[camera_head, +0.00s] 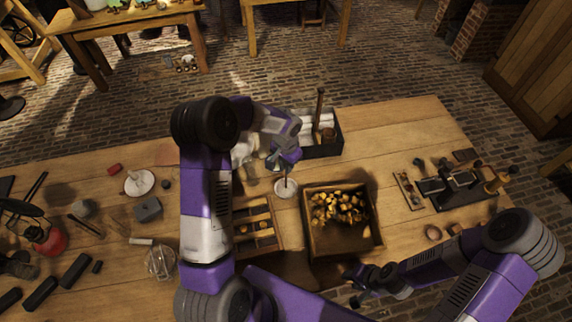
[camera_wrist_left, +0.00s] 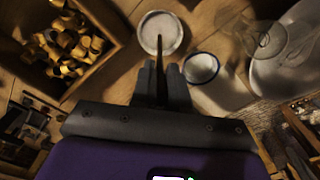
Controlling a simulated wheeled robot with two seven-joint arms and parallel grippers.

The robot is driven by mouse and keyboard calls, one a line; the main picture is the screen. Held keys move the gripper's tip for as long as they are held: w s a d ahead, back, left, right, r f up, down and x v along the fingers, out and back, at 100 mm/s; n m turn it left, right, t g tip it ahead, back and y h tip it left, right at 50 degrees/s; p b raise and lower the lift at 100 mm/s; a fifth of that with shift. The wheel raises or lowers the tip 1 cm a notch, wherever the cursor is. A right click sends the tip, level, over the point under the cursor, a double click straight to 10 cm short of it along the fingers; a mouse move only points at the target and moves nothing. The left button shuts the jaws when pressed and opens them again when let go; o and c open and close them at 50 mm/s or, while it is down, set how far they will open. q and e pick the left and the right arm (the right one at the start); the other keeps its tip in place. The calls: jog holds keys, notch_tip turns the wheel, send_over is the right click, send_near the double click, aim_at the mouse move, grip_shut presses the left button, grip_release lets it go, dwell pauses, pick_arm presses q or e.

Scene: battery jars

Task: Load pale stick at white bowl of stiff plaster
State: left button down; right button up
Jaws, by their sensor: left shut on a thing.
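My left gripper (camera_head: 284,160) is shut on a thin stick, which points down from the fingers. The stick (camera_wrist_left: 159,55) looks dark in the left wrist view, between the fingertips (camera_wrist_left: 158,82). A white bowl (camera_head: 291,191) stands on the bench just below the left gripper. In the left wrist view the pale round bowl (camera_wrist_left: 150,38) lies behind the stick's tip. I cannot tell whether the tip touches the plaster. My right gripper (camera_head: 359,286) is low at the bench's front edge, its fingers apart and empty.
A wooden box of brass pieces (camera_head: 371,248) stands close to the right of the bowl, and a divided wooden tray (camera_head: 273,243) to its lower left. A blue-rimmed cup (camera_wrist_left: 201,68) and clear glass (camera_wrist_left: 284,42) are near the bowl. A dark crate (camera_head: 324,150) is behind.

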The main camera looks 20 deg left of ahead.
pick_arm(q)
jog(key=shift+f+b, duration=0.55)
dwell(1.4)
jog(key=shift+r+p, duration=2.25)
jog(key=shift+r, duration=1.35)
jog(key=shift+f, duration=0.1)
